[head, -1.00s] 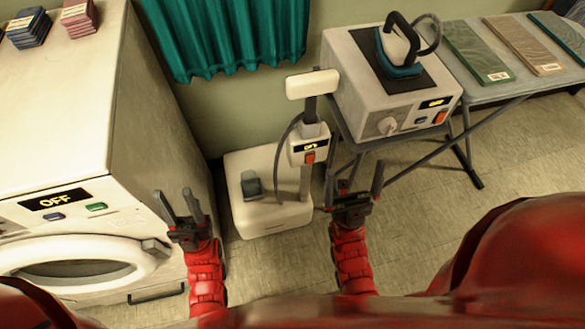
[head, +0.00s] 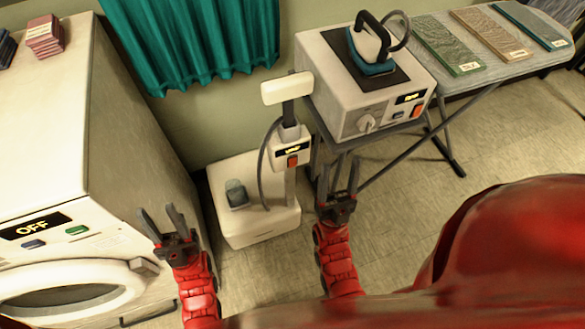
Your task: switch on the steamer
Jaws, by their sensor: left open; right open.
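The garment steamer has a white base (head: 262,222) on the floor, a post, a white head (head: 287,88) and a small control box (head: 291,149). The box carries a small lit display (head: 292,149), too small to read surely, and an orange-red switch (head: 292,161). My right gripper (head: 339,168) is open and empty, to the right of the box and a little below it in the picture, apart from it. My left gripper (head: 160,222) is open and empty, left of the steamer base and in front of the washing machine's side.
A white washing machine (head: 110,150) with an OFF display stands at left. A steam-iron station (head: 365,100) with an iron (head: 371,50) and its own orange switch (head: 417,111) sits on an ironing board (head: 480,82). A teal curtain (head: 195,45) hangs behind.

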